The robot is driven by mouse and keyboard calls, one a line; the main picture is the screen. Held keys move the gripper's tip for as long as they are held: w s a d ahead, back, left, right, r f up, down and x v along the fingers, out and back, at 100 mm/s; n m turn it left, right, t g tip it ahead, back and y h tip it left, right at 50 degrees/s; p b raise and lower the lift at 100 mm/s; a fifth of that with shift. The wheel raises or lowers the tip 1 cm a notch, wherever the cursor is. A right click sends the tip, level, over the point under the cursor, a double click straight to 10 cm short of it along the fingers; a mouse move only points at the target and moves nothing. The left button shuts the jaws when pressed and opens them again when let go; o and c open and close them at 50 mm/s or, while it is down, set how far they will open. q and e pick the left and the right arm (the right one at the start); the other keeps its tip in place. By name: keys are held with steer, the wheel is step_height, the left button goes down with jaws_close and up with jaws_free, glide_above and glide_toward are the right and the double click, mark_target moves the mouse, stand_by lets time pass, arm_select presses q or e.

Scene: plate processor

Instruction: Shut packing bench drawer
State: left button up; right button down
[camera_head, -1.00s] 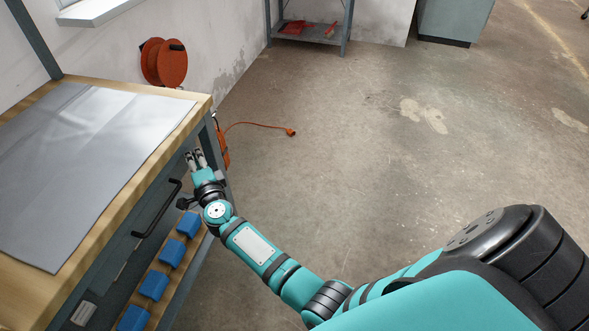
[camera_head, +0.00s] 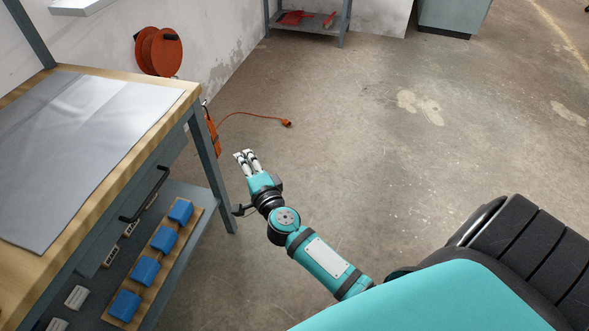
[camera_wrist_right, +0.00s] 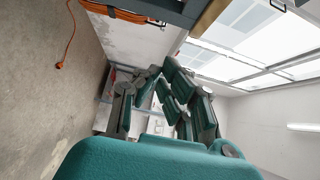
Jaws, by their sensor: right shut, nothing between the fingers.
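The packing bench (camera_head: 150,108) stands at the left in the head view, with a wooden top. Its grey drawer front (camera_head: 130,185) sits under the top's front edge and carries a black bar handle (camera_head: 147,194). The front looks about level with the bench frame, and no open drawer interior shows; I cannot tell whether a small gap is left. My right gripper (camera_head: 244,156) is shut and empty, to the right of the bench's front leg, apart from the handle. Its fingers also show in the right wrist view (camera_wrist_right: 165,85). My left gripper is not in view.
A grey sheet (camera_head: 75,150) lies on the bench top. Blue bins (camera_head: 164,239) stand in a row on the lower shelf. An orange cable reel (camera_head: 158,52) and a cable plug (camera_head: 287,123) are behind.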

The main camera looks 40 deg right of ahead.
steer(key=s+d+b, duration=0.1)
steer(key=s+d, duration=0.6)
steer(key=s, duration=0.4)
steer(key=shift+b, duration=0.4)
steer(key=shift+s+a, duration=0.1)
